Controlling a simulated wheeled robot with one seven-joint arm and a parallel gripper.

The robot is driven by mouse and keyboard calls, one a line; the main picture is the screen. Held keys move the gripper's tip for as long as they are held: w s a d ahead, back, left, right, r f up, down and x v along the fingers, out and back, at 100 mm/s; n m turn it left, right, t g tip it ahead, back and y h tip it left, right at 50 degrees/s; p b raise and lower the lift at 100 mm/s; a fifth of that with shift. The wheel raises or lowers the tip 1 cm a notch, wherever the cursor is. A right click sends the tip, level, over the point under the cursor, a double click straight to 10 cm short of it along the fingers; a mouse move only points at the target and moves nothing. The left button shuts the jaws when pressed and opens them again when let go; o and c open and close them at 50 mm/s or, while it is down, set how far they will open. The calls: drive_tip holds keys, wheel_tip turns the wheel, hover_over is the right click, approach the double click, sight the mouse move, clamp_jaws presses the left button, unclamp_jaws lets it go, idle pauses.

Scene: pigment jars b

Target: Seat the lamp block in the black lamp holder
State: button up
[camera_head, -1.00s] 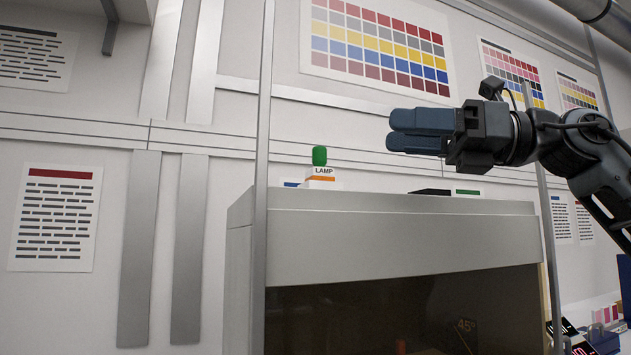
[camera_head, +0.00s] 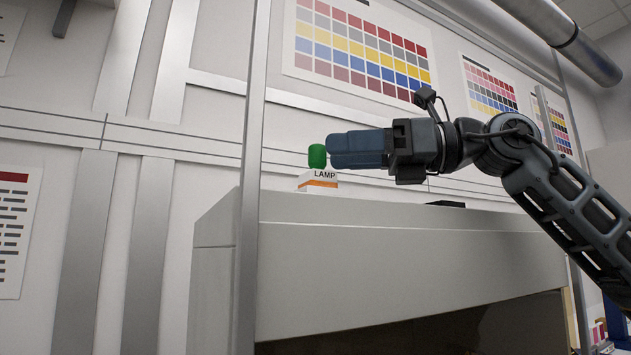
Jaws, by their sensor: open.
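The lamp block (camera_head: 317,182) is a small white block marked LAMP with an orange stripe and a green knob (camera_head: 317,156) on top. It stands upright on top of the grey cabinet, near its left end. My gripper (camera_head: 332,149) points left, with its blue-grey fingertips just right of the knob, at about its height. The gripper is open; from this side the fingers overlap and their gap is hard to see. I cannot tell whether the fingertips touch or surround the knob. A low black object (camera_head: 446,204), perhaps the lamp holder, lies on the cabinet top to the right, mostly hidden by the edge.
The grey cabinet (camera_head: 400,262) has a dark opening below its front panel. A thin metal post (camera_head: 250,190) rises at its left end. The wall with colour charts (camera_head: 362,50) stands behind. The cabinet top between block and black object looks clear.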

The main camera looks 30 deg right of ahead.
sight(317, 154)
drive_tip(key=shift+p+x, duration=0.45)
drive_tip(key=shift+x, duration=1.8)
drive_tip(key=shift+f, duration=0.15)
clamp_jaws()
